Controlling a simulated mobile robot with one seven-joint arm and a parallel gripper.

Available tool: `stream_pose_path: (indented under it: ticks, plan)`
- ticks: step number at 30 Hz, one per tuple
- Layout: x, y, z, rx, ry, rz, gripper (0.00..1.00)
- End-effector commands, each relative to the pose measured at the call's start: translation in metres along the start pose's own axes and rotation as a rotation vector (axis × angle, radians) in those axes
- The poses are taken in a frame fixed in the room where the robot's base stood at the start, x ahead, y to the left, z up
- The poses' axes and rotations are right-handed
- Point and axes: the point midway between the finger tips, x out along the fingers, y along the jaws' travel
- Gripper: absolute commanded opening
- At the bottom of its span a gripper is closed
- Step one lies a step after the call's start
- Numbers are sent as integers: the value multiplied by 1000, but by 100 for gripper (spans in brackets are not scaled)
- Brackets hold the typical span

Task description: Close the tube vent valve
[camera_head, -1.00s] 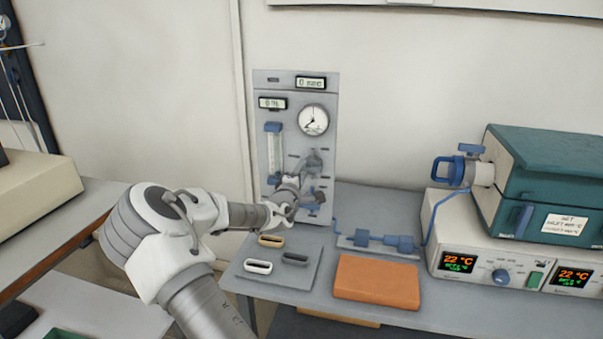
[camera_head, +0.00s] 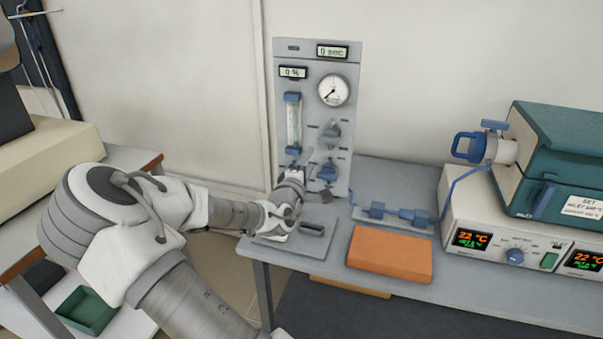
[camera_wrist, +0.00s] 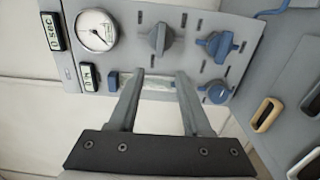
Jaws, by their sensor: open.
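No readable label marks the tube vent valve, so I cannot tell which control it is. On the upright grey panel (camera_head: 313,75) are a grey knob (camera_head: 331,131) and, below it, a blue knob (camera_head: 328,170). The wrist view shows this grey knob (camera_wrist: 160,38), the blue knob (camera_wrist: 217,45) and another blue knob (camera_wrist: 215,92). A blue lever (camera_head: 495,125) sits on the furnace tube's end fitting at right. My gripper (camera_wrist: 160,75) is open and empty, its fingers in front of the panel's flowmeter, apart from the knobs. In the head view my wrist hides the panel's lower left.
An orange block (camera_head: 390,254) and a blue inline fitting (camera_head: 400,214) lie on the grey bench right of my arm. The teal furnace (camera_head: 560,150) stands at right. A pressure gauge (camera_head: 333,90) is high on the panel.

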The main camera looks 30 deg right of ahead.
Motion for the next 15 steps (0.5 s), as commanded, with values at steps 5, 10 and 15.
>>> stream_pose_path:
  ticks: [5, 10, 15]
  plan:
    - [-34, 1, -1, -1, 2, -1, 49]
    - [-53, 1, 0, -1, 1, 0, 49]
    - [-60, 0, 0, -1, 0, 1, 49]
